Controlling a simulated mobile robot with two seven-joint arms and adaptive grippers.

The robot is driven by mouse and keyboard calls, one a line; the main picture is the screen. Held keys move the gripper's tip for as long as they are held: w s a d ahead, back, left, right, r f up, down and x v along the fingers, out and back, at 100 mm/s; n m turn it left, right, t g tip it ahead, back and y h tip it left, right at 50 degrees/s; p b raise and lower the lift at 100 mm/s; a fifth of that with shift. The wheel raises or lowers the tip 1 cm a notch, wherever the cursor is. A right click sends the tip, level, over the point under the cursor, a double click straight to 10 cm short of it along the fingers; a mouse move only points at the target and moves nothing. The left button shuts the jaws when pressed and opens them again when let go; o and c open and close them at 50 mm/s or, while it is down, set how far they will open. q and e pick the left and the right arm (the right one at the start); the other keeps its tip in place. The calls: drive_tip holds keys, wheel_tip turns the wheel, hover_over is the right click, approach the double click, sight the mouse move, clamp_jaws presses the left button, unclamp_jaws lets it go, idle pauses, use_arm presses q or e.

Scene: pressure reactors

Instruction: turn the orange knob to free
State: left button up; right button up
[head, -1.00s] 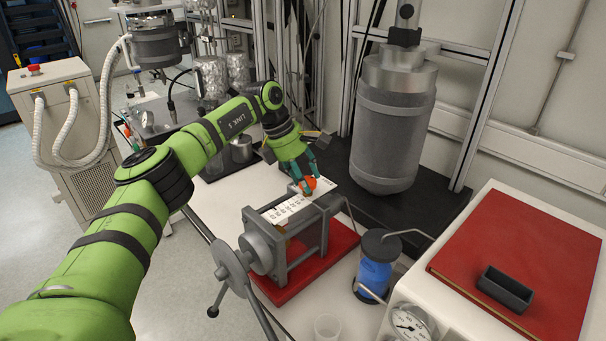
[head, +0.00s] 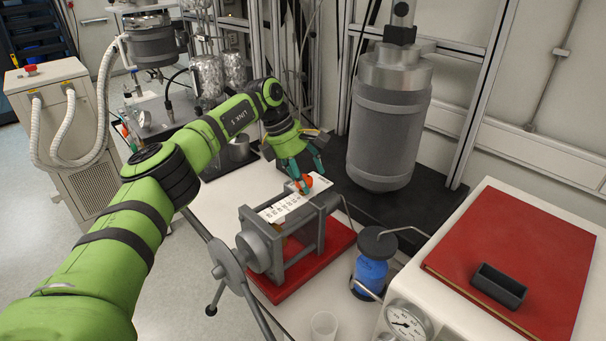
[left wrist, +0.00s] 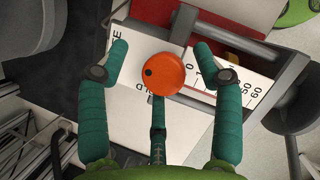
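The orange knob (head: 306,182) sits on a white scale plate (head: 283,207) on top of a grey metal device (head: 292,238). In the left wrist view the knob (left wrist: 164,73) is a round disc with a dark dot on its left side. Printed numbers and part of a word show on the plate around it. My left gripper (head: 305,177) is over the knob. In the left wrist view its green fingers (left wrist: 160,62) are spread on both sides of the knob, with gaps, and a third finger lies below it. My right gripper is not in view.
The device stands on a red base (head: 338,240) and has a spoked handwheel (head: 228,265) at its front left. A blue bottle (head: 371,270), a clear cup (head: 324,325) and a pressure gauge (head: 407,322) are close on the right. A large grey cylinder (head: 391,120) stands behind.

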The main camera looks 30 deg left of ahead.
use_arm(q)
drive_tip(key=shift+a, duration=0.1)
drive_tip(key=shift+s+a, duration=0.1)
drive_tip(key=shift+a, duration=0.05)
drive_tip(key=v, duration=1.1)
drive_tip(key=shift+r, duration=0.45)
